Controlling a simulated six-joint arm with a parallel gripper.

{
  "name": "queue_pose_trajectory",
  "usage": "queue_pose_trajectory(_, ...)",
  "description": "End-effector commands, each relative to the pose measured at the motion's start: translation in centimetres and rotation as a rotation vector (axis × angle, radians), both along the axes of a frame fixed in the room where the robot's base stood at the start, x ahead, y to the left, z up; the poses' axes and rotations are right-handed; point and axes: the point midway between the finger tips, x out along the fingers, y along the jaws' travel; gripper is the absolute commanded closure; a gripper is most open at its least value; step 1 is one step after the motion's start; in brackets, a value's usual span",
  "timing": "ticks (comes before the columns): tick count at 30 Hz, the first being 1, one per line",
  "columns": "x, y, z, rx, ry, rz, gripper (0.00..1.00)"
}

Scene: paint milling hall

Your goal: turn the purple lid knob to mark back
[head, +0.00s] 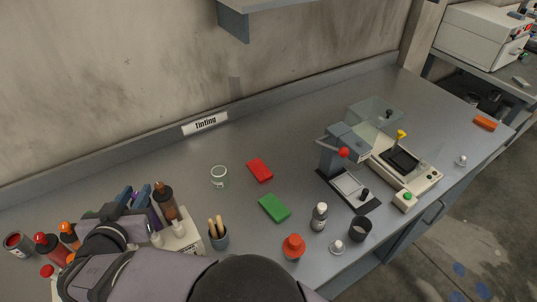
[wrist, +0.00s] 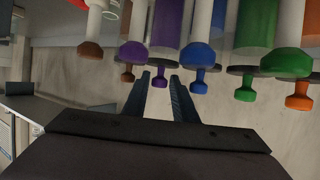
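The purple knob (wrist: 133,54) hangs from a pale stem in the upper part of the wrist view, which looks upside down. A purple cylinder (wrist: 166,25) is right beside it. My gripper (wrist: 160,82) has its two dark blue fingers apart, with nothing clearly held between them. No mark on the knob is readable.
Brown (wrist: 91,50), blue (wrist: 198,55) and green (wrist: 287,63) knobs stand close on both sides. Red and orange bottles (head: 47,244) are left of my arm. A cup of brushes (head: 219,239) stands to the right.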

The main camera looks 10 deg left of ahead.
Motion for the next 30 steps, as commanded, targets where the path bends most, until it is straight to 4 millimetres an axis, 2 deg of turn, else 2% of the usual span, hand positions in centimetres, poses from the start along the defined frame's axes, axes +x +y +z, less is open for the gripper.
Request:
queue_pose_trajectory(1, 0.0, 0.0, 0.6, -0.003, -0.001, -0.01, 0.75)
queue_pose_trajectory(8, 0.0, -0.1, 0.5, -0.001, -0.006, -0.052, 0.75)
queue_pose_trajectory(10, -1.3, -0.4, 0.1, 0.005, -0.005, -0.047, 0.75)
queue_pose_trajectory(21, -6.7, -2.2, 2.4, 0.006, -0.004, -0.045, 0.75)
queue_pose_trajectory(30, -2.2, -5.8, 3.3, -0.096, 0.037, -0.112, 0.75)
